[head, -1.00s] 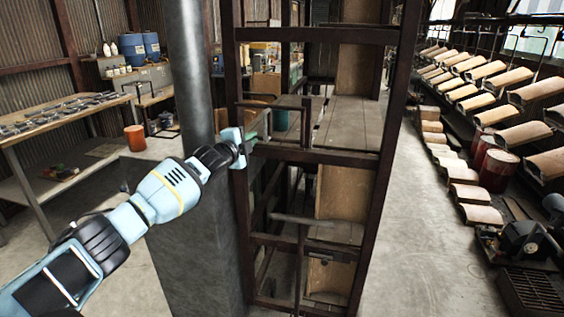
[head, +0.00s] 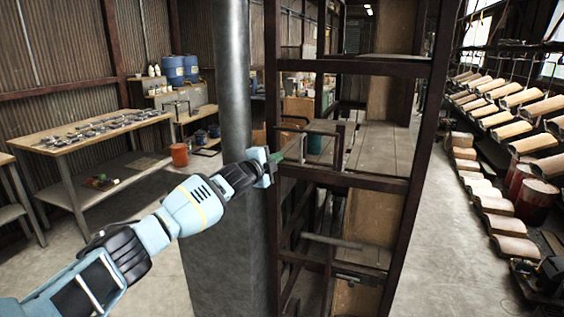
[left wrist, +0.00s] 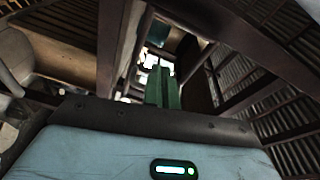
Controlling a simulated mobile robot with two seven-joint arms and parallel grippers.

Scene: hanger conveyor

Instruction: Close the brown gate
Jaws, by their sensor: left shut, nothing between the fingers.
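A tall dark brown metal frame (head: 365,179) with several shelf levels stands at the centre of the head view. Dark brown bars (head: 323,130) at its middle level look like the brown gate, but I cannot tell its full outline or how far it stands open. My left gripper (head: 277,159) is at the frame's left post, just below these bars. Its green fingers are shut with nothing between them; they show in the left wrist view (left wrist: 162,88) pointing up among brown beams. I cannot tell whether they touch the frame. My right gripper is out of view.
A thick grey column (head: 233,80) stands just left of the frame. A workbench (head: 95,135) with small parts and an orange bucket (head: 179,154) are at the left. Curved tan panels and red drums (head: 537,200) line the right.

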